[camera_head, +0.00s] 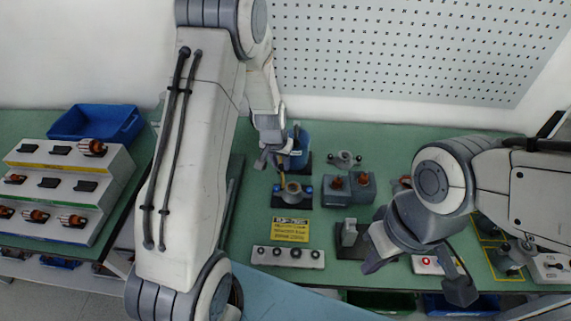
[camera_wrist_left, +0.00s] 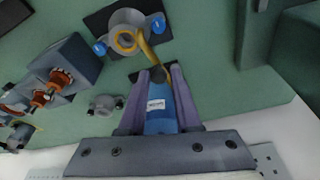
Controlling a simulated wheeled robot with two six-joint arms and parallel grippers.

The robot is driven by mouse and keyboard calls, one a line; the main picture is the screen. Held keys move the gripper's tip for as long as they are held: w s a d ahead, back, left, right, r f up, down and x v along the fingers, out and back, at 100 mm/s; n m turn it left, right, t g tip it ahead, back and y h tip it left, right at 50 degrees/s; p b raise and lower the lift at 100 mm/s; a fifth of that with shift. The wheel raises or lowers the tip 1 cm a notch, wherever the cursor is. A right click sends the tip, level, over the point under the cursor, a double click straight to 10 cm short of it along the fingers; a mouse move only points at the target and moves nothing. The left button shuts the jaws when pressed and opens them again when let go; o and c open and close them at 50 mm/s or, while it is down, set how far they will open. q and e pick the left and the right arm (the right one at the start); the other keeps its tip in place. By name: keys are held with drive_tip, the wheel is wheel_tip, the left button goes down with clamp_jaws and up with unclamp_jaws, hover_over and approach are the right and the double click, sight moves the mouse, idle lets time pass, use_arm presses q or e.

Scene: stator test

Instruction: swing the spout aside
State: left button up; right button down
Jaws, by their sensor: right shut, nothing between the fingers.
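The yellow spout (camera_wrist_left: 149,50) reaches from the blue dispenser (camera_wrist_left: 160,118) over a grey round stator (camera_wrist_left: 127,33) with blue clamps on a dark plate. In the head view the spout (camera_head: 281,176) shows just above the stator (camera_head: 292,190). My left gripper (camera_wrist_left: 161,70) is open; its purple fingers lie on either side of the labelled blue dispenser, with the tips near the spout's base. Whether they touch it I cannot tell. In the head view this gripper (camera_head: 268,160) is partly hidden by its own wrist. My right gripper (camera_head: 374,263) is shut and empty at the right.
A yellow sign (camera_head: 290,230) and a grey strip with several knobs (camera_head: 288,257) lie in front of the stator. Dark blocks with copper parts (camera_head: 338,187) stand to its right. A blue bin (camera_head: 95,122) and a stepped rack (camera_head: 68,185) are at the left.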

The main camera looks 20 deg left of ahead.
use_arm(q)
drive_tip(key=w+a+b, duration=0.1)
drive_tip(key=a+b, duration=0.3)
drive_tip(key=a, duration=0.4)
drive_tip(key=shift+w, duration=0.2)
idle(0.8)
drive_tip(key=shift+d, duration=0.1)
idle(0.4)
drive_tip(key=shift+o, duration=1)
drive_tip(key=p+v, duration=0.3)
drive_tip(key=v, duration=0.3)
